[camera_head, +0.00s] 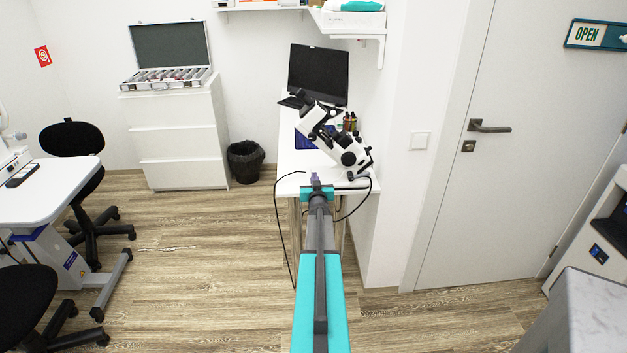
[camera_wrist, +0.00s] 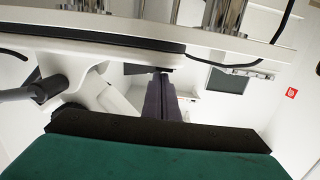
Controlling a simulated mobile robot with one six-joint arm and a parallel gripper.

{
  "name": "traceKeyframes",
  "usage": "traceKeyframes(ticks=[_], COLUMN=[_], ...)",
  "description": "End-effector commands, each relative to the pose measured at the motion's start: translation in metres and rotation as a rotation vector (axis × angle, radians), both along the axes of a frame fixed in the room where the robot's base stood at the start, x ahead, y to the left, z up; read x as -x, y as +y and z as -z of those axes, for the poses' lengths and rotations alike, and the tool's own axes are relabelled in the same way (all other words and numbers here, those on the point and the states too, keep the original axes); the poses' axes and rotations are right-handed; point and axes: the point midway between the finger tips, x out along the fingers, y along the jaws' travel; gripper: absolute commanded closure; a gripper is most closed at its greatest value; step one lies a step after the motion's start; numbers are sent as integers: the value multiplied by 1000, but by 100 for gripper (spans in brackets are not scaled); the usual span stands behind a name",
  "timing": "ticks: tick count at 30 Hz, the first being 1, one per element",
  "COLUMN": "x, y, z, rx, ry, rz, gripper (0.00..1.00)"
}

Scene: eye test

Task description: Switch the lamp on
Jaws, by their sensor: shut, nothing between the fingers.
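I see no lamp that I can make out for sure in either view. A square white wall switch (camera_head: 420,141) is on the white wall left of the door in the head view. My gripper (camera_head: 315,180) is at the front edge of the narrow white table (camera_head: 291,186), shut and empty. It is left of and below the switch in the picture, well apart from it. In the wrist view my gripper's dark fingers (camera_wrist: 160,78) are together. The switch does not show in the wrist view.
A white microscope (camera_head: 352,155) stands on the table just beyond my gripper, with a black laptop (camera_head: 318,73) behind. Black cables hang at the table's front. A closed door (camera_head: 500,110) with a handle is right.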

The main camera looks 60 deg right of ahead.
Motion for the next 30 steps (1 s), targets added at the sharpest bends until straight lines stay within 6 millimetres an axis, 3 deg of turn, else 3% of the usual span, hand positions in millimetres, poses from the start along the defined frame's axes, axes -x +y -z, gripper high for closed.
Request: traceKeyframes(ticks=[8, 19, 30], x=[-3, -2, 12], y=[-3, -1, 17], z=[9, 6, 4], rx=[1, 0, -1], ry=[1, 1, 1], rz=[-1, -1, 0], gripper=[100, 100, 100])
